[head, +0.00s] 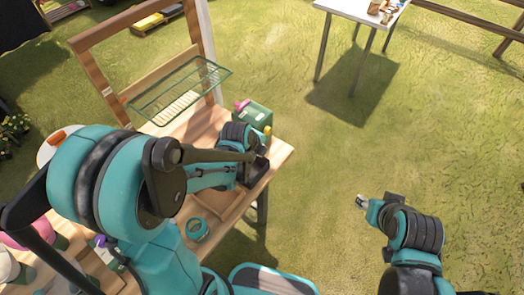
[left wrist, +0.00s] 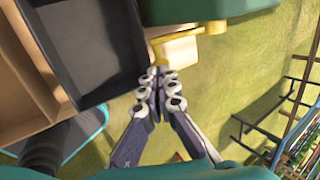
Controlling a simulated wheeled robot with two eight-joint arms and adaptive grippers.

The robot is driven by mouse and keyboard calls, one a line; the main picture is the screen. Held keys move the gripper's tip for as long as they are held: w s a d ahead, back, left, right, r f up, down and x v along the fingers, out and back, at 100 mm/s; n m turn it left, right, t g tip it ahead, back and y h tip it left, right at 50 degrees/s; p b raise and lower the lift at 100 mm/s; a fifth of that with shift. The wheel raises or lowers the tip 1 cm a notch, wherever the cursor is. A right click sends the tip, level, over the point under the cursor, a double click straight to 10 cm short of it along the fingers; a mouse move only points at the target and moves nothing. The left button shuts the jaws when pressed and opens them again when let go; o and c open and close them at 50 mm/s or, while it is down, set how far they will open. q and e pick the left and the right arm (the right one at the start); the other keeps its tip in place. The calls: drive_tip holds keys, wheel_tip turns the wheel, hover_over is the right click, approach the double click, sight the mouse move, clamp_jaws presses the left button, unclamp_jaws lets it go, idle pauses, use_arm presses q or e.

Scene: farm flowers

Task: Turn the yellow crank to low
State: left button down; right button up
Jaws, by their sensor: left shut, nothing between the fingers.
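The green box (head: 252,118) stands at the far right of the wooden table, with a small yellow part (head: 267,131) on its right side and a pink part on its left. In the left wrist view, the yellow crank (left wrist: 215,27) is under the green box (left wrist: 205,10), with a pale block (left wrist: 180,52) beside it. My left gripper (left wrist: 159,72) is shut and empty, its fingertips right by the crank; I cannot tell whether they touch. In the head view my left arm hides its fingers. My right gripper (head: 362,202) is over the grass, too small to read.
A black tray (left wrist: 85,45) and a wooden tray (left wrist: 30,70) lie close left of my left fingers. A green wire rack (head: 180,90) hangs above the wooden table (head: 277,156). A white table (head: 350,8) stands at the back right. Open grass lies between.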

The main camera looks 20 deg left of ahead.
use_arm(q)
drive_tip(key=shift+f+t+b, duration=0.8)
drive_tip(key=shift+f+b, duration=0.15)
drive_tip(key=shift+b, duration=0.1)
drive_tip(key=shift+f+h+b, duration=0.3)
drive_tip(key=shift+b, duration=0.05)
